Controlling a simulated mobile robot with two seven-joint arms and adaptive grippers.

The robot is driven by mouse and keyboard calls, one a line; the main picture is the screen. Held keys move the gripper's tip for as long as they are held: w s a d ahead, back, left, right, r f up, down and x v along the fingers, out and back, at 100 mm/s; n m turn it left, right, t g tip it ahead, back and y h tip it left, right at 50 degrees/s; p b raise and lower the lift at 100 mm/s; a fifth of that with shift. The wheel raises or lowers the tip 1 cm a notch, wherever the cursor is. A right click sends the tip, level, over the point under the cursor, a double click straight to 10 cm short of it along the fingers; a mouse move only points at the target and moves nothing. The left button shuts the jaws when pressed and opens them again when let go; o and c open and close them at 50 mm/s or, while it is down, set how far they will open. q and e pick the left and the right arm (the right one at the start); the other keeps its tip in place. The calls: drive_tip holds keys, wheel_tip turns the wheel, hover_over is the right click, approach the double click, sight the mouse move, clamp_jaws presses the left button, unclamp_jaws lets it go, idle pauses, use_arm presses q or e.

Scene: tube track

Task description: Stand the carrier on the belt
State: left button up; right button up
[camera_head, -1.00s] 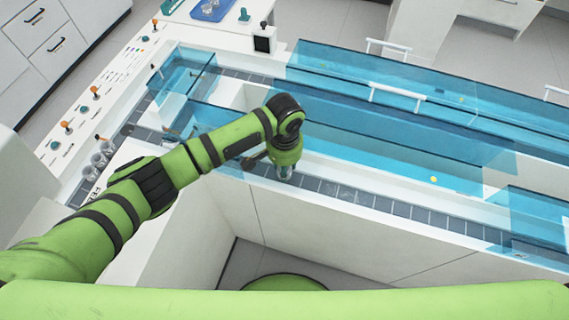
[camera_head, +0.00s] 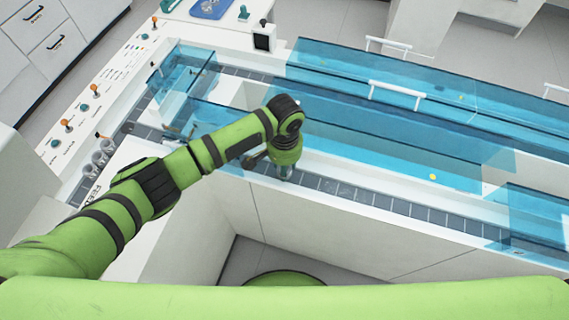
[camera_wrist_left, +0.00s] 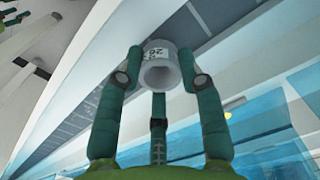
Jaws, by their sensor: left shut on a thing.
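My left gripper (camera_head: 285,172) points down over the grey segmented belt (camera_head: 345,192) in the head view. In the left wrist view its green fingers (camera_wrist_left: 158,82) are shut on the carrier (camera_wrist_left: 159,68), a pale grey hollow cylinder with dark printed marks on its side. The carrier's open end faces the wrist camera. The belt (camera_wrist_left: 207,18) runs behind it in that view. In the head view the gripper hides most of the carrier, and I cannot tell whether its base touches the belt. My right gripper does not show.
Blue transparent covers (camera_head: 390,135) with white handles stand behind the belt. A white front wall (camera_head: 330,235) runs along its near side. At the left are a control panel (camera_head: 110,85) with orange-tipped levers and several grey cups (camera_head: 98,162). The belt to the right of the gripper is clear.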

use_arm(q)
drive_tip(key=shift+f, duration=0.2)
drive_tip(key=o, duration=0.9)
drive_tip(key=shift+o, duration=0.2)
wheel_tip(320, 180, up, 12)
idle(0.9)
